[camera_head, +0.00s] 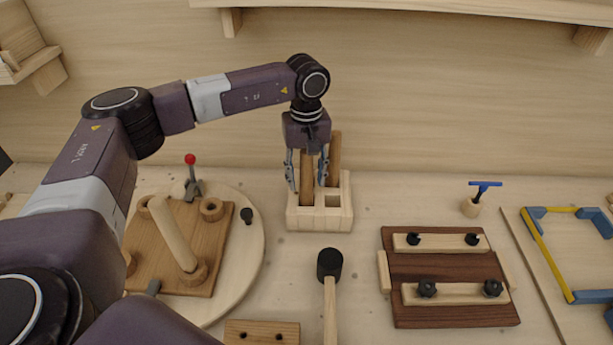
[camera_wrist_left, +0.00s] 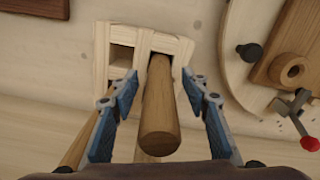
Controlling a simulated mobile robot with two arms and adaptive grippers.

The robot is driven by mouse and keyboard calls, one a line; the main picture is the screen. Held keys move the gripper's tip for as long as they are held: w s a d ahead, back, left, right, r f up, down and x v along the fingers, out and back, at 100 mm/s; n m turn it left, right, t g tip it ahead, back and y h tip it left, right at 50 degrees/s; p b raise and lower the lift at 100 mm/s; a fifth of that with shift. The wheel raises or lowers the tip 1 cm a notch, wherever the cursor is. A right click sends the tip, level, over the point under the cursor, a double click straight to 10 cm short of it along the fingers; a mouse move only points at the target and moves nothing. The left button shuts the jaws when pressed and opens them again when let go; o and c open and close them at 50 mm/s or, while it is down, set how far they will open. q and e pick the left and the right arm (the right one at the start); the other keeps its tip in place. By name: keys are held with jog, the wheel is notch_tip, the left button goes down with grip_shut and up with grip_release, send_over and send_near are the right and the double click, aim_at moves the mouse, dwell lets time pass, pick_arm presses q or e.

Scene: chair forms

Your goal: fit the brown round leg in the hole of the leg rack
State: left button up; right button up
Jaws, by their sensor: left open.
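The brown round leg (camera_head: 307,178) stands upright at the leg rack (camera_head: 320,217), a pale wooden block with square holes. In the left wrist view the round leg (camera_wrist_left: 160,112) has its far end in one hole of the rack (camera_wrist_left: 180,45); how deep it sits I cannot tell. My left gripper (camera_head: 307,183) points down over the rack, open, with one finger on each side of the leg. In the left wrist view gaps show between the leg and both fingers (camera_wrist_left: 160,108). My right gripper is not in view.
Another wooden leg (camera_head: 334,157) stands in the rack beside it, close to the right finger. An empty square hole (camera_head: 333,200) shows at the rack's front right. A round board (camera_head: 250,250) with a chair form lies left; a mallet (camera_head: 330,265) lies in front.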

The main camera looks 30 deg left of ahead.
pick_arm(q)
notch_tip(320, 180, up, 12)
jog(key=shift+f, duration=0.15)
dwell(0.3)
